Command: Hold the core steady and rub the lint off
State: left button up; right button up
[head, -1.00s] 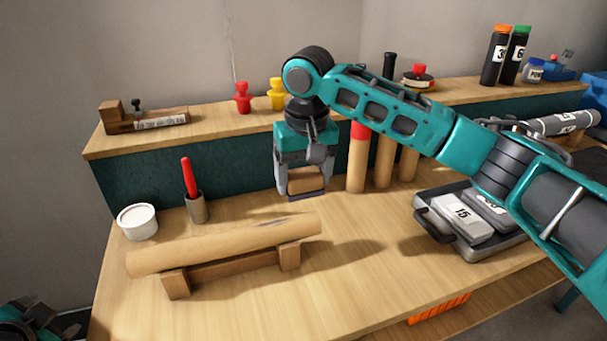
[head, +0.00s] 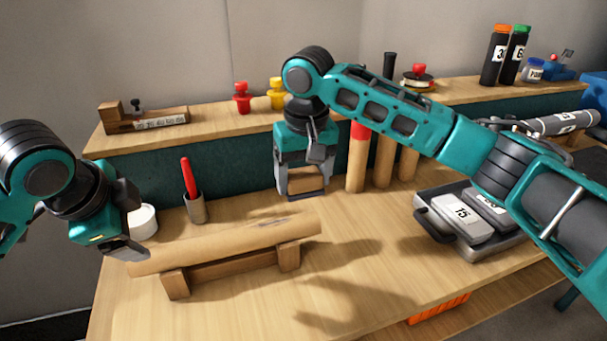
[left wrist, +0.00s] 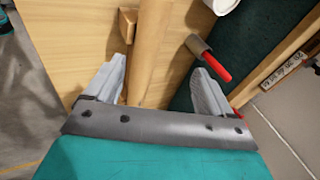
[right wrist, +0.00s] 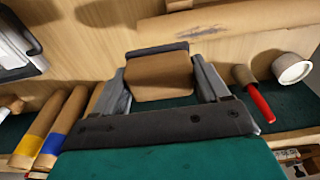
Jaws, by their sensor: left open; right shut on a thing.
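A brown cardboard core (head: 225,244) lies on a wooden cradle (head: 231,266) near the left of the table. Grey lint marks (right wrist: 203,32) show on it in the right wrist view. My left gripper (head: 135,252) is at the core's left end; in the left wrist view its open fingers (left wrist: 165,85) are either side of the core (left wrist: 150,50), with no clear contact. My right gripper (head: 304,185) is shut on a brown block with a dark edge (right wrist: 158,75), held behind and above the core's right end, apart from it.
A white tub (head: 145,221) and a holder with a red-handled tool (head: 190,178) stand behind the core. Upright rolls (head: 357,165) stand right of my right gripper. A tray (head: 480,248) with weights is at the right. Table in front of the cradle is clear.

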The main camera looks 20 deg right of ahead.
pick_arm(q)
jog(key=shift+g+y, duration=0.5)
jog(key=shift+y, duration=0.4)
jog(key=x, duration=0.4)
jog(key=a+x, duration=0.1)
jog(key=x, duration=0.6)
jog(key=shift+s+a+f, duration=0.2)
jog(key=shift+a+f, duration=0.15)
jog(key=shift+f, duration=0.1)
jog(key=shift+c, duration=0.3)
jog(key=c, duration=1.1)
jog(key=shift+c, duration=0.2)
